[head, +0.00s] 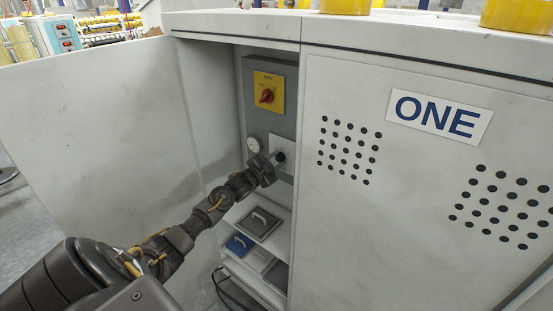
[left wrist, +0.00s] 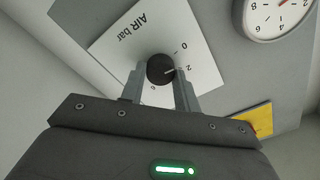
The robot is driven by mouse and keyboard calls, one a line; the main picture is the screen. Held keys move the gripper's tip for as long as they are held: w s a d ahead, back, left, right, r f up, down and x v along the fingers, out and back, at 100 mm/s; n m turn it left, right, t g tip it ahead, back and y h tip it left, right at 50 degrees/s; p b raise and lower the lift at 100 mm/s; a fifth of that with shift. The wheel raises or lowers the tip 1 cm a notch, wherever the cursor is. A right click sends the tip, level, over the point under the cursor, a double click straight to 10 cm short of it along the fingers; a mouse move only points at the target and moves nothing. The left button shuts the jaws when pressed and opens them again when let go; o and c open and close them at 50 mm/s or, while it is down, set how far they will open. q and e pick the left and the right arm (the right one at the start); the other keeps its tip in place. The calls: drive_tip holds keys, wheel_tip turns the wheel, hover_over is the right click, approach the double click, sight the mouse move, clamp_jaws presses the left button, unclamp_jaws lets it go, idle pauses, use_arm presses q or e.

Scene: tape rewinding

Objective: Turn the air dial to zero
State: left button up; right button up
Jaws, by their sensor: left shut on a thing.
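The air dial (left wrist: 160,67) is a round black knob with a white pointer line. It sits on a white plate (left wrist: 120,45) marked "AIR bar", with 0, 2 and 6 legible. The pointer line points toward the 2. My left gripper (left wrist: 160,78) has a finger on each side of the knob and is shut on it. In the head view my left gripper (head: 272,160) reaches into the open cabinet to the dial (head: 280,156), which it partly hides. My right gripper is not in view.
A round gauge (head: 254,145) with a red needle is beside the dial plate. A red switch (head: 267,96) on a yellow plate is above. Shelves with boxes (head: 258,223) are below. The open cabinet door (head: 90,120) is left; the "ONE" panel (head: 420,200) is right.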

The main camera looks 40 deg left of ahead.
use_arm(q)
drive_tip(key=shift+n+p, duration=0.6)
drive_tip(key=shift+n, duration=1.1)
drive_tip(key=o, duration=1)
drive_tip(key=shift+c, duration=0.2)
drive_tip(key=shift+s, duration=0.1)
drive_tip(key=s+b, duration=0.1)
drive_tip(key=s, duration=0.9)
drive_tip(key=shift+s+b, duration=0.35)
drive_tip(key=shift+d, duration=0.1)
